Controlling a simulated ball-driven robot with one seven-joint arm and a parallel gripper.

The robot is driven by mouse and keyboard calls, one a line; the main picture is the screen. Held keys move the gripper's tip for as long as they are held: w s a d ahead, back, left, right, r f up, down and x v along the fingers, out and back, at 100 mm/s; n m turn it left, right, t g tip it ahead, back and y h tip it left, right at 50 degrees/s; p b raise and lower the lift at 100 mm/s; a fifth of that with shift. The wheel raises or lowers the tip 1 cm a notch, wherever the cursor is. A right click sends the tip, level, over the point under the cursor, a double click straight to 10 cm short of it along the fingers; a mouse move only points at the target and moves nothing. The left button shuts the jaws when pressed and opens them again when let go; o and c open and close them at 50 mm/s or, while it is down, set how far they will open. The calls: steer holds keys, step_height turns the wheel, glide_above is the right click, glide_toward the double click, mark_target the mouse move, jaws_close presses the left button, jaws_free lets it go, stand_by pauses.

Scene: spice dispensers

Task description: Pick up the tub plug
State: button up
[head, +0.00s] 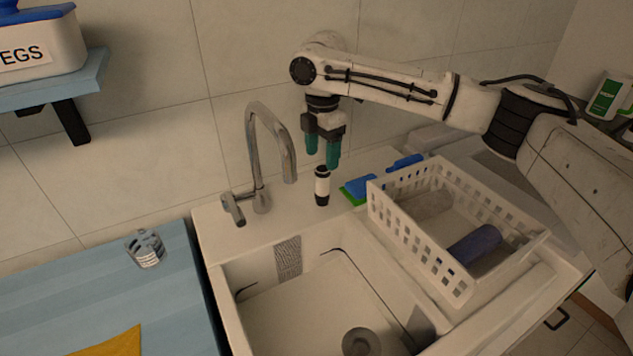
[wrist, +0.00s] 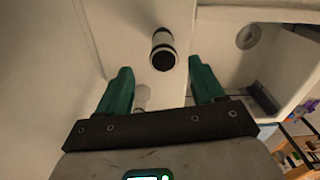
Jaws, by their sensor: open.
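A small upright cylinder (head: 322,187), black at both ends with a pale middle band, stands on the sink's back ledge. I cannot tell whether it is the tub plug. My gripper (head: 322,157) points down just above it, with its green fingers apart and nothing between them. In the wrist view the cylinder (wrist: 162,38) shows ahead of the gap between the fingertips (wrist: 160,64). A round grey fitting (head: 361,342) lies on the sink floor, and it also shows in the wrist view (wrist: 248,36); I cannot tell whether it is a drain or a plug.
A chrome tap (head: 257,160) stands left of the cylinder. Blue and green cleaning items (head: 360,187) and a white basket (head: 420,239) stand to the right. The sink basin (head: 300,310) opens in front. A small glass jar (head: 146,249) stands on the blue counter (head: 60,290).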

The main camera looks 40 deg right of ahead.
mark_target(322, 182)
step_height(322, 182, down, 3)
steer(key=shift+f, duration=0.2)
steer(key=shift+s+a+f+p, duration=0.1)
steer(key=shift+f+p, duration=0.1)
steer(key=shift+f, duration=1.2)
steer(key=shift+s+a+f+p, duration=0.1)
steer(key=shift+f+p, duration=0.05)
steer(key=shift+f, duration=1.2)
steer(key=c, duration=1.2)
steer(key=shift+o, duration=0.2)
steer(key=shift+r, duration=0.1)
